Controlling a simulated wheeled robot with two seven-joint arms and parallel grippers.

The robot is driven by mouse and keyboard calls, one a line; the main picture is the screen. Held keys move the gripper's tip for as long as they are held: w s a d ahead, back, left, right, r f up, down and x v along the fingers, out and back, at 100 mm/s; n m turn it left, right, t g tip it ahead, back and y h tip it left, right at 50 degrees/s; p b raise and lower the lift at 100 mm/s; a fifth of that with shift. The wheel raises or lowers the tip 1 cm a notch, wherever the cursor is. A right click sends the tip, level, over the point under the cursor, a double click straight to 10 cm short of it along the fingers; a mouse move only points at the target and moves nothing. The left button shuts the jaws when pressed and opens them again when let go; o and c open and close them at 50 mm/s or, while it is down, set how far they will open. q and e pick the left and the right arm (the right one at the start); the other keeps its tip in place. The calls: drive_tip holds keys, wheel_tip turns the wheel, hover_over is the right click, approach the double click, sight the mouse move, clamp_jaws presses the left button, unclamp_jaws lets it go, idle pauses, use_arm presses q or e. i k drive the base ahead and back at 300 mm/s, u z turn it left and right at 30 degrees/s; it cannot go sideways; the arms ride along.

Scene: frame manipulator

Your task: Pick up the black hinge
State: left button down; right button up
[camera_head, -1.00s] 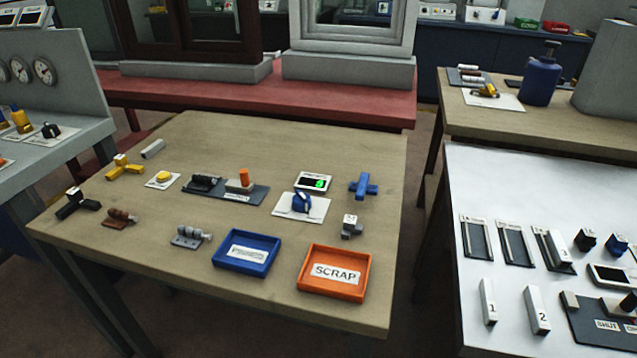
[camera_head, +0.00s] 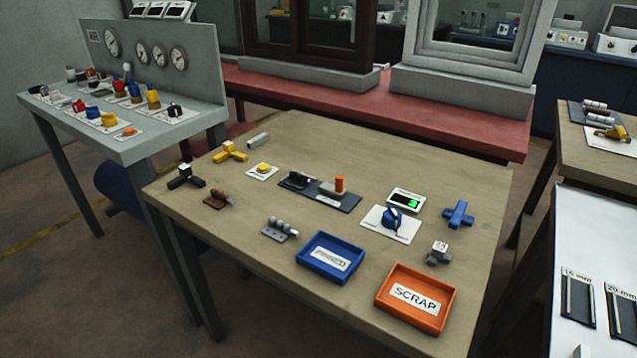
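A small black piece (camera_head: 298,180), which looks like the black hinge, lies on the left part of a dark plate (camera_head: 346,204) in the middle of the wooden table (camera_head: 400,165). Another black piece (camera_head: 184,178), branched and with a pale top, lies near the table's left edge. A brown hinge-like piece (camera_head: 216,200) and a grey one (camera_head: 280,228) lie nearer the front. Neither of my grippers is in view.
A blue tray (camera_head: 330,277) and an orange SCRAP tray (camera_head: 448,318) sit at the front edge. A blue knob (camera_head: 392,217), small display (camera_head: 405,199), yellow button (camera_head: 263,169) and blue cross piece (camera_head: 458,214) lie around. The table's back is mostly clear. A gauge bench (camera_head: 150,150) stands left.

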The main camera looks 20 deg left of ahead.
sight(289, 182)
drive_tip(key=z, duration=3.45)
drive_tip(key=k, duration=1.95)
drive_tip(key=u, duration=1.05)
